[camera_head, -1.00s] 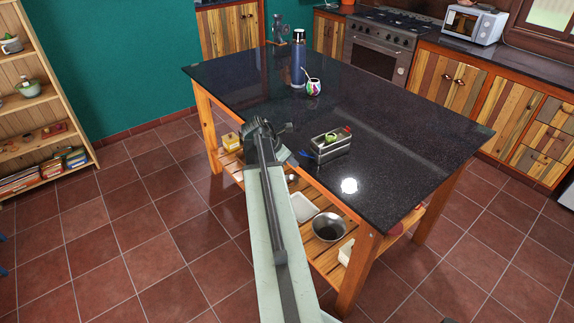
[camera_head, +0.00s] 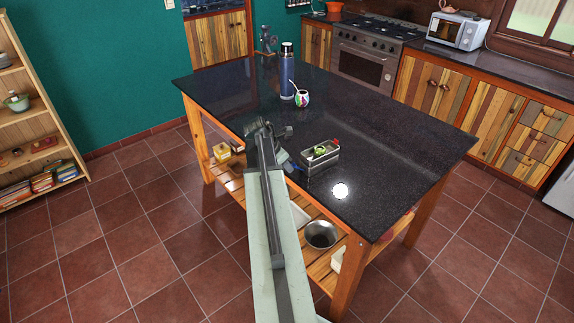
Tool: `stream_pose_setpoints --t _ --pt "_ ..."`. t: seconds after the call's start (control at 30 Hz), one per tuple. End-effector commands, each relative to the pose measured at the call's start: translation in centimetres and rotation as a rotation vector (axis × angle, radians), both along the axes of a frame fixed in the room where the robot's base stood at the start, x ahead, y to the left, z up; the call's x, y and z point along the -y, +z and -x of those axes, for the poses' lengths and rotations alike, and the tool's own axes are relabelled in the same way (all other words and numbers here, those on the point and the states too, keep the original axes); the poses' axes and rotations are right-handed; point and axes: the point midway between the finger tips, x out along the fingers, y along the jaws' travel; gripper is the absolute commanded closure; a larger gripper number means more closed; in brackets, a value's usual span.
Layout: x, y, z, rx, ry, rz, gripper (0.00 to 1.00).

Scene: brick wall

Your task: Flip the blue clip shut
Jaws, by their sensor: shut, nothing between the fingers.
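A small metal box (camera_head: 322,160) stands on the dark table top (camera_head: 400,135), just right of my arm. Green and red items show at its open top. The blue clip (camera_head: 289,161) sticks out at the box's left end, low near the table's front edge, and looks swung outward. It is partly hidden by my arm. My gripper (camera_head: 268,130) is at the table's front edge, up and left of the box. It is shut and empty. I cannot tell whether it touches the clip.
A blue bottle (camera_head: 287,70) and a colourful mate cup (camera_head: 302,98) with a straw stand farther back on the table. A metal bowl (camera_head: 321,234) sits on the lower shelf. The table's right side is clear.

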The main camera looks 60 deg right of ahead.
Motion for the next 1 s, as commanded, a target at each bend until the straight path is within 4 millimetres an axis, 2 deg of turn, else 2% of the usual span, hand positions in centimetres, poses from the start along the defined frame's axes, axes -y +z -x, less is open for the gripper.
stream_pose_setpoints --t 0.03,0.2,0.57,0.73,1.0 --pt "0.4 1.1 0.0 0.013 -0.003 -0.028 1.00" --pt "1.5 2.2 0.4 0.072 -0.004 -0.159 1.00" --pt "4.0 3.4 1.5 0.207 -0.003 -0.457 1.00" --pt "4.8 3.8 2.1 0.214 -0.001 -0.474 1.00" --pt "4.7 3.7 2.1 0.213 -0.001 -0.472 1.00"
